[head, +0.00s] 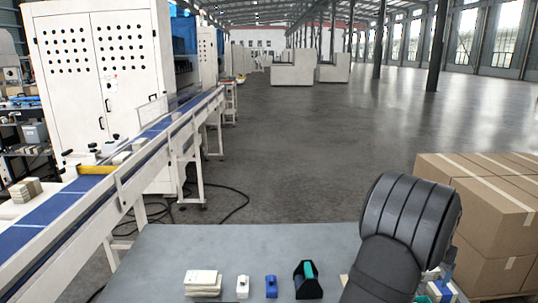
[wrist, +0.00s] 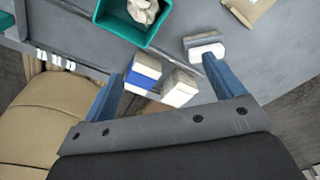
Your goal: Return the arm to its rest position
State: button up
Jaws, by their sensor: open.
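My arm (head: 410,225) rises over the right side of the grey table (head: 160,260) in the head view, where its gripper end cannot be made out. In the wrist view my gripper (wrist: 161,71) shows two blue fingers spread wide apart, with nothing clamped between them. Beyond and below the fingers lie a white-and-blue block (wrist: 143,72) and a whitish block (wrist: 180,88). A grey-and-white block (wrist: 204,46) lies near the right fingertip; whether they touch I cannot tell.
A teal bin (wrist: 101,22) holds crumpled paper (wrist: 145,10). Along the table's near edge are a pale stack (head: 203,282), a white item (head: 242,287), a blue item (head: 271,287) and a black-and-teal dispenser (head: 307,281). Cardboard boxes (head: 490,200) stand right; a conveyor (head: 130,165) runs left.

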jog(key=w+a+n, duration=0.1)
jog(key=w+a, duration=0.3)
jog(key=a, duration=0.6)
jog(key=w+a+n, duration=0.1)
jog(key=w+a, duration=0.3)
jog(key=a, duration=0.7)
jog(key=w+a+f+n, duration=0.1)
jog(key=w+a, duration=0.3)
jog(key=a, duration=0.7)
jog(key=shift+w+a+f+n, duration=0.1)
jog(key=shift+w+a+n, duration=0.15)
jog(key=shift+w+n, duration=0.05)
jog(key=shift+n+y, duration=0.3)
jog(key=shift+n, duration=0.3)
jog(key=a, duration=1.1)
jog(key=shift+s+f, duration=0.2)
jog(key=shift+f, duration=0.05)
jog(key=s+d+m, duration=0.1)
jog(key=d+m, duration=0.1)
jog(key=d, duration=1.8)
jog(key=shift+d+r, duration=0.35)
jog(key=shift+r, duration=0.05)
jog(key=shift+a, duration=0.15)
